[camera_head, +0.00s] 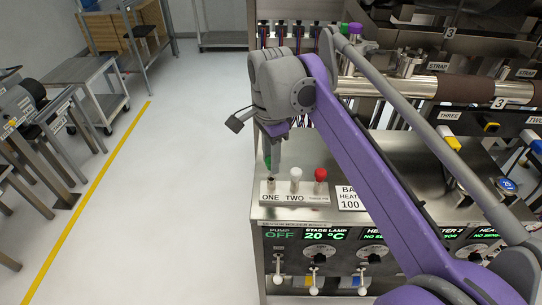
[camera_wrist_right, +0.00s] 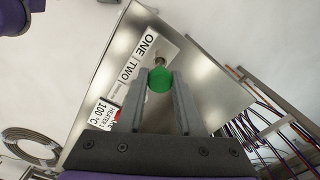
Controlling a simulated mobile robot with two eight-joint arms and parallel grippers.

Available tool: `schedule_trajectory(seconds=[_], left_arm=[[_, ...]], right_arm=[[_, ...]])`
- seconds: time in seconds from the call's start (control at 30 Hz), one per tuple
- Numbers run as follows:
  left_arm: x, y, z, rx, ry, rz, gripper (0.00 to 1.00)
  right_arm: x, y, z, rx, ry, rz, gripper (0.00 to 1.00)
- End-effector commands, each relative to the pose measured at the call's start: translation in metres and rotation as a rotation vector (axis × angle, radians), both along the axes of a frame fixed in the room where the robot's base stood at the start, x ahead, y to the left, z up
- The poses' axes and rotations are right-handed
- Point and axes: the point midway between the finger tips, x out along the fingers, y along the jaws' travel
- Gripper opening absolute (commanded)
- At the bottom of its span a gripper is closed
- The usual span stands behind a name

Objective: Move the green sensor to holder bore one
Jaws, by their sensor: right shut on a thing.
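The green sensor (camera_wrist_right: 160,79) is held between the two fingers of my right gripper (camera_wrist_right: 159,88) in the right wrist view. Its thin metal stem points to the holder near the label ONE. In the head view my right gripper (camera_head: 273,157) is above bore one of the holder (camera_head: 285,198), and a bit of the green sensor (camera_head: 267,162) shows beside the fingers. I cannot tell whether the stem's tip is in the bore. A white-capped sensor (camera_head: 295,175) stands at TWO and a red-capped one (camera_head: 320,174) at the third place. My left gripper is not in view.
The holder sits at the front left corner of a steel bench with a "100" heater sign (camera_head: 349,198) to its right. A steel tube (camera_head: 370,87) and fittings stand behind. Open floor (camera_head: 185,190) lies left, with carts (camera_head: 85,80) beyond a yellow line.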

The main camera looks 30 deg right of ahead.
Motion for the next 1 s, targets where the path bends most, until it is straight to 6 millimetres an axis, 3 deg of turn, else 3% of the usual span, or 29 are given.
schedule_trajectory(seconds=[1.0], left_arm=[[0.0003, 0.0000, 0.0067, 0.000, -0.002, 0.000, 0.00]], right_arm=[[-0.0001, 0.0001, -0.0052, 0.000, 0.000, 0.000, 0.00]])
